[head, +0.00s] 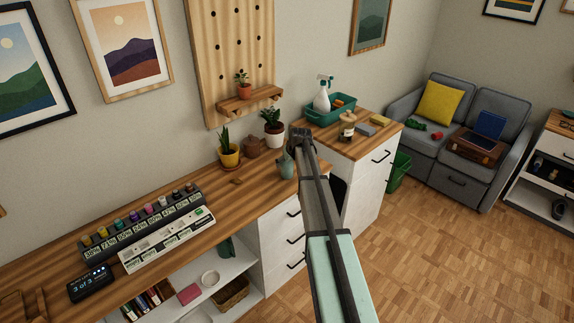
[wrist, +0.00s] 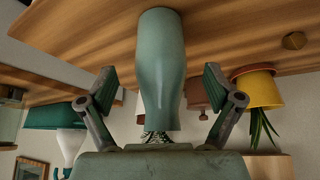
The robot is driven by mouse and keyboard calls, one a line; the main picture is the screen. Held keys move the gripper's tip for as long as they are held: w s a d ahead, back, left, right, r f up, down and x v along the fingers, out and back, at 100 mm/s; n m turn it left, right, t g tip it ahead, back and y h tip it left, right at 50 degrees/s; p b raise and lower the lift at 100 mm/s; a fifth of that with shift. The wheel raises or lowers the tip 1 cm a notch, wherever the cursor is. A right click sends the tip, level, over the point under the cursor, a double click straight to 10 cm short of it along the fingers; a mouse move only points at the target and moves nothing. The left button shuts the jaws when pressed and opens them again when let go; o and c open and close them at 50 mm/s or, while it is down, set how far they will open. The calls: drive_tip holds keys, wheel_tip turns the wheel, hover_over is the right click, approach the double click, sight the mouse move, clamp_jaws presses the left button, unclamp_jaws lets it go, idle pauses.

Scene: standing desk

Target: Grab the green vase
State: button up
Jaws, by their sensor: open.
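The green vase (head: 286,168) stands upright on the wooden desk top near its front edge, a muted grey-green. In the wrist view, which is upside down, the vase (wrist: 160,70) fills the middle. My gripper (wrist: 160,88) is open, with one finger on each side of the vase and a visible gap to both. In the head view my gripper (head: 298,146) is beside the vase, and my arm comes in from the lower right. The gripper partly hides the vase's upper right side there.
A yellow pot (head: 229,156) with a plant, a brown teapot (head: 254,147) and a white potted plant (head: 273,127) stand close behind and left. A green bin (head: 330,112) with a spray bottle (head: 322,97) is on the cabinet beyond.

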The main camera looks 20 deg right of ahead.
sight(288, 165)
drive_tip(key=p+x, duration=0.1)
drive_tip(key=x, duration=0.2)
drive_tip(key=shift+w+f, duration=0.1)
drive_tip(key=c, duration=1.4)
drive_tip(key=shift+c, duration=0.2)
